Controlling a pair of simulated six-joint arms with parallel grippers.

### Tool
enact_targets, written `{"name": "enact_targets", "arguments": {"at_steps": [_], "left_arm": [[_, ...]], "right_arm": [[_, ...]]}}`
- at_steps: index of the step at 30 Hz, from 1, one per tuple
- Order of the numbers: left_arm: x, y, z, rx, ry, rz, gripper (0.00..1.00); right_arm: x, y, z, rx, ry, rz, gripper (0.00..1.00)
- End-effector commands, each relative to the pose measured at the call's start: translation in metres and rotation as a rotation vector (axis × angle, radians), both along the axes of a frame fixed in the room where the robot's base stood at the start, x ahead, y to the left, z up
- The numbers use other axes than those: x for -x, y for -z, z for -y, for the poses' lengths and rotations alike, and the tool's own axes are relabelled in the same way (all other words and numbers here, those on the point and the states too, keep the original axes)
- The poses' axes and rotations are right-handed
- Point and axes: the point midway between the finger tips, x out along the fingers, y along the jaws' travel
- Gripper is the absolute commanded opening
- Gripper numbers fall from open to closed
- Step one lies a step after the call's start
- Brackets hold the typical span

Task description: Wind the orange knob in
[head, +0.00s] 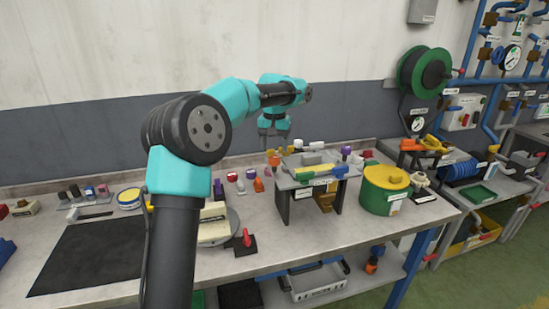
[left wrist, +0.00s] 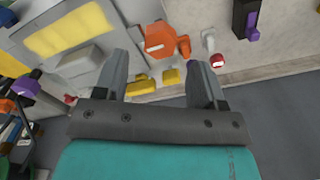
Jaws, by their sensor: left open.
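The orange piece (head: 259,185), which seems to be the knob, stands on the bench left of the grey stand. In the left wrist view the orange knob (left wrist: 160,40) is a chunky block with a white label and a side lug. My left gripper (head: 273,136) hangs above the back of the bench, pointing down. In the left wrist view its two grey fingers (left wrist: 160,82) are wide apart with nothing held between them. The knob appears beyond the fingertips, apart from them. My right gripper is not in view.
A grey stand (head: 284,198) with yellow parts is right of the knob, beside a green drum (head: 377,202) with a yellow top. A red-capped piece (left wrist: 217,61) and a purple piece (left wrist: 251,24) are near the knob. A dark mat (head: 85,258) lies clear at left.

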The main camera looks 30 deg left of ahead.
Motion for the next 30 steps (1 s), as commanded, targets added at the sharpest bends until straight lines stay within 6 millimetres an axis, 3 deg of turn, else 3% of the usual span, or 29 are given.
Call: {"name": "enact_targets", "arguments": {"at_steps": [3, 9, 20, 30], "left_arm": [[0.001, 0.021, 0.0, 0.0, -0.001, -0.003, 0.64], [0.0, 0.044, 0.0, -0.001, 0.0, -0.001, 0.64], [0.0, 0.049, 0.0, 0.0, 0.0, 0.0, 0.64], [0.0, 0.049, 0.0, 0.0, 0.0, 0.0, 0.34]], "right_arm": [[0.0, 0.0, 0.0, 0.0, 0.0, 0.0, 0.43], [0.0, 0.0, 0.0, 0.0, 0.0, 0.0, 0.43], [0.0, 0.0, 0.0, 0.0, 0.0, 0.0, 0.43], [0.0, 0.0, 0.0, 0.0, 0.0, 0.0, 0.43]]}}
